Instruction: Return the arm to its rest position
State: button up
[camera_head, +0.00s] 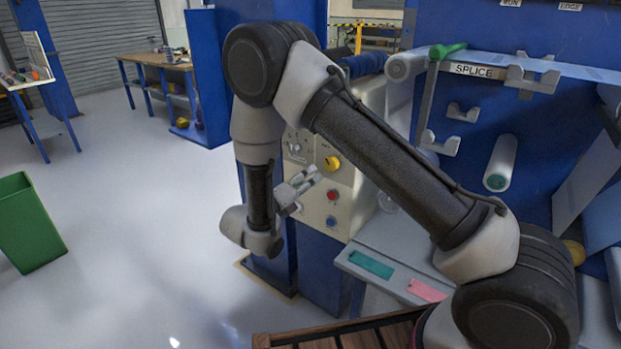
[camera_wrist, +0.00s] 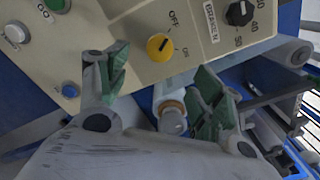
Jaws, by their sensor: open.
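My arm (camera_head: 375,150) is raised and bent in the head view, reaching forward to the machine. My gripper (camera_head: 312,178) is in front of the beige control panel (camera_head: 345,195), close to the yellow knob (camera_head: 332,163). In the wrist view my gripper (camera_wrist: 160,85) has its two green-padded fingers spread apart with nothing held between them. The yellow knob (camera_wrist: 160,46) shows beyond the gap, apart from the fingers. A roller with a pale end (camera_wrist: 172,118) shows between and behind the fingers; I cannot tell how far off it is.
Red (camera_head: 333,195) and blue (camera_head: 331,221) buttons sit below the knob. A grey shelf (camera_head: 395,252) with teal and pink patches lies below my forearm. Rollers and a splice bar (camera_head: 480,70) stand at the right. Floor is clear at the left, beside a green bin (camera_head: 28,222).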

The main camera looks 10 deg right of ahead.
jog(key=s+d+f+m+g+h, duration=0.1)
jog(key=s+d+f+m+g, duration=0.2)
jog(key=s+d+m+g, duration=0.25)
jog(key=s+d+r+m+g+y, duration=0.2)
jog(key=s+d+r+m+g, duration=0.55)
jog(key=m, duration=0.45)
jog(key=s+d+r+m+t+y, duration=0.2)
jog(key=s+d+r+m+y, duration=0.3)
jog(key=s+r+m, duration=0.4)
jog(key=s+d+r+m+t+y, duration=0.3)
jog(key=s+d+r+m+y, duration=0.2)
jog(key=s+r+m+y, duration=0.2)
jog(key=s+r+m, duration=0.2)
jog(key=s, duration=0.1)
jog(key=shift+d+m, duration=0.3)
jog(key=shift+m, duration=0.05)
jog(key=shift+s, duration=0.1)
